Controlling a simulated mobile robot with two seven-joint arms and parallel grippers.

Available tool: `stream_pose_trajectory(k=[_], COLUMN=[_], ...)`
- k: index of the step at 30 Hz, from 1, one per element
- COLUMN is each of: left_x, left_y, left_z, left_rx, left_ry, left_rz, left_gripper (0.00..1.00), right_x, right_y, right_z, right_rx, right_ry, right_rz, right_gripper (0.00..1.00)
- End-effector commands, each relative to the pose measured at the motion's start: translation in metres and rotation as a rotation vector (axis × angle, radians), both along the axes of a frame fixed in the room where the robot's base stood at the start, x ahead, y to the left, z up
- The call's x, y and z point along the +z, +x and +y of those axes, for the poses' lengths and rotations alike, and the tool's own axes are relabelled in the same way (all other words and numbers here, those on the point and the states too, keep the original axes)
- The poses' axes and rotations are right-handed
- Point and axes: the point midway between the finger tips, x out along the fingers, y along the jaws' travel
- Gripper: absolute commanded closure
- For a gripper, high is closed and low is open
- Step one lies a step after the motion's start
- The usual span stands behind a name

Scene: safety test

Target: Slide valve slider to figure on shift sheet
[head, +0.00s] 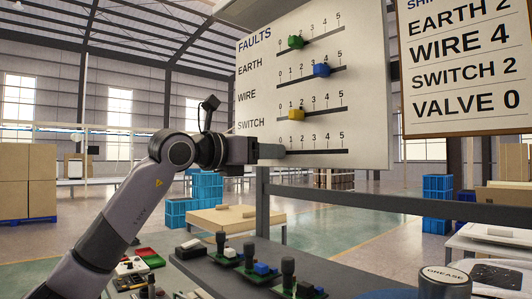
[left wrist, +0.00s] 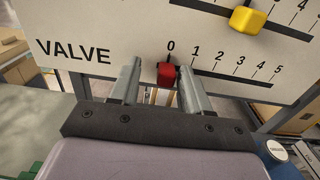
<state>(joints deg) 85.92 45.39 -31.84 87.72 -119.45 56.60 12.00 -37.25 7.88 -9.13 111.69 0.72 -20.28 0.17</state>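The fault board (head: 362,110) has rows for earth, wire, switch and valve. The red valve slider (left wrist: 166,75) sits at the 0 mark of its slot in the left wrist view. In the head view it is hidden behind my left gripper (head: 270,151). My left gripper (left wrist: 158,88) is open, one finger on each side of the red slider, with a visible gap on the left; contact on the right is hard to tell. The shift sheet (head: 462,118) at the upper right reads VALVE 0. My right gripper is not in view.
A green slider (head: 296,42), a blue slider (head: 321,70) and a yellow slider (head: 296,114) are on the rows above; the yellow one is close above the valve row in the wrist view. A grey bench below holds several switch units (head: 263,270) and a grease tin (head: 444,284).

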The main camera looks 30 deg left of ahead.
Motion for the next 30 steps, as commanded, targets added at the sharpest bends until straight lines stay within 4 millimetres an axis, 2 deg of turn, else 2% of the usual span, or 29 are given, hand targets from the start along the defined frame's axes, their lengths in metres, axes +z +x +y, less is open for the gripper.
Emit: stream_pose_trajectory(k=[8,16,21,30], left_x=[-0.002,-0.003,-0.001,0.0], left_y=[-0.006,-0.046,-0.064,-0.068], left_z=[0.001,0.016,0.022,0.023], left_rx=[-0.003,-0.001,-0.001,-0.002], left_ry=[0.001,0.001,0.0,0.0], left_rz=[0.0,-0.003,-0.001,0.0], left_gripper=[0.53,0.53,0.53,0.53], right_x=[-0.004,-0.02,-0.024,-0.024], right_y=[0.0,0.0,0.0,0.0], right_z=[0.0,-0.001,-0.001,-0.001], right_rx=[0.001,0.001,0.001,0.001], right_ry=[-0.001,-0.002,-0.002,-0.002], right_rz=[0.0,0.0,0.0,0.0], right_gripper=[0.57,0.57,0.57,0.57])
